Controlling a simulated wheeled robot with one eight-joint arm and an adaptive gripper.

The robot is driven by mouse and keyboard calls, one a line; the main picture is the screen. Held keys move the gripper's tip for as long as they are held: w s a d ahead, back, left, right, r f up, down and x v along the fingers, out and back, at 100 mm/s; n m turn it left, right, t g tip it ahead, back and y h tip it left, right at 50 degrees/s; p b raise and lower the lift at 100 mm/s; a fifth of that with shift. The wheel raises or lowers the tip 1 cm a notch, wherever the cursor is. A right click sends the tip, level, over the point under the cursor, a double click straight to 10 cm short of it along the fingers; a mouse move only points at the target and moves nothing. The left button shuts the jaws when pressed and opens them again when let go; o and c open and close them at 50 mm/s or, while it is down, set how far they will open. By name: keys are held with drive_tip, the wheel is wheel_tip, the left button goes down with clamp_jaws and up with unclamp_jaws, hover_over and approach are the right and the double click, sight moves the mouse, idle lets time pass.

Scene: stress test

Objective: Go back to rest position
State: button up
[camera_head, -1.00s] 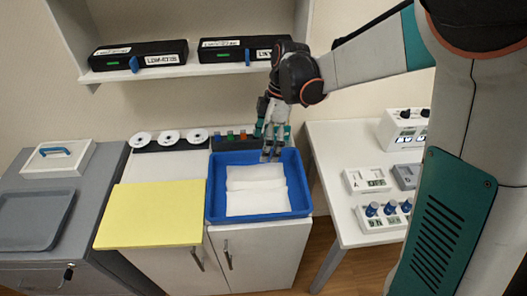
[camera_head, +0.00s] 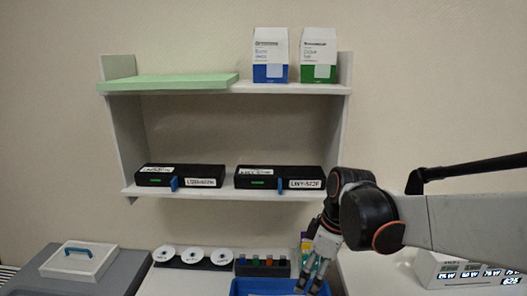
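My gripper (camera_head: 309,289) hangs at the lower right of centre, pointing down over the far part of a blue tray (camera_head: 262,286). My arm reaches in from the right edge, with a dark wrist in front of the wall.
A wall shelf (camera_head: 235,193) holds two black boxes (camera_head: 180,177), (camera_head: 280,178). Above are a green panel (camera_head: 170,82), a blue-white carton (camera_head: 270,55) and a green-white carton (camera_head: 318,55).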

drive_tip(key=s+d+r+m+t+h, duration=0.1)
drive_tip(key=s+d+r+m+t, duration=0.1)
drive_tip(key=s+m, duration=0.4)
drive_tip(key=s+d+r+m+t+h, duration=0.1)
drive_tip(key=s+d+m+t, duration=0.3)
drive_tip(key=s+d+m, duration=0.2)
drive_tip(key=shift+s+r+m, duration=0.3)
drive_tip(key=shift+s+r, duration=0.05)
drive_tip(key=shift+s, duration=0.3)
